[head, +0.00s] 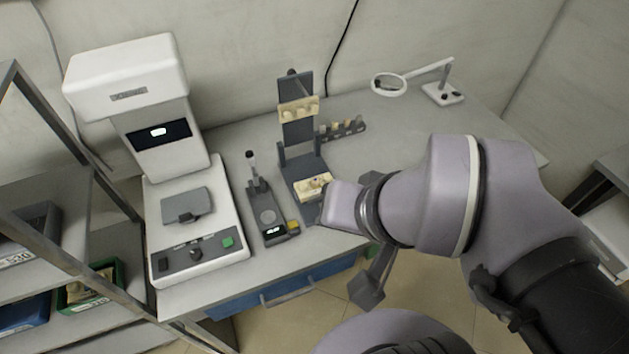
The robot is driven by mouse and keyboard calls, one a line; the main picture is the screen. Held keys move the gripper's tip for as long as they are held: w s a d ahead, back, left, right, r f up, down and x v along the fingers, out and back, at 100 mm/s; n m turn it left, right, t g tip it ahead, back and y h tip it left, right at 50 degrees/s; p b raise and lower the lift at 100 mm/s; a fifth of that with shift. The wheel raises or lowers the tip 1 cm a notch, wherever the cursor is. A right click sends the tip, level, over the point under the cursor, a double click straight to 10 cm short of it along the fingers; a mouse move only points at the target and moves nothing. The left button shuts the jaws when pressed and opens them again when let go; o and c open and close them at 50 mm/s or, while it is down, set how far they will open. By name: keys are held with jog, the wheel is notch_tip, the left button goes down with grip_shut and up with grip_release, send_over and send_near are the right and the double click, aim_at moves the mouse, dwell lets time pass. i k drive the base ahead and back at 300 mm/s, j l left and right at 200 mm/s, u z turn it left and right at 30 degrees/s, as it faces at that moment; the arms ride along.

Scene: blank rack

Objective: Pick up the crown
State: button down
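I cannot single out the crown for certain. A dark articulator (304,170) stands mid-table. Its upper cream model (299,109) is raised on the upright, and its lower cream model (313,187) lies on the base, with small tooth shapes and a reddish patch. The pale end of my arm (343,206) is just right of the lower model and hides part of the base. A dark grey piece (367,289) shows below my wrist, before the table's front edge; it may be my gripper. No separate fingertips can be made out, nor anything held.
Left of the articulator stand a dark gauge (268,222) and a large white machine (197,240). A small rack (342,129) with several blocks is behind. A magnifier lamp (443,94) stands back right. Metal shelving (40,265) is at far left.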

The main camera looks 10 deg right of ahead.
aim_at(316, 181)
jog(key=i+j+z, duration=0.25)
jog(key=j+z, duration=0.55)
jog(key=j, duration=0.25)
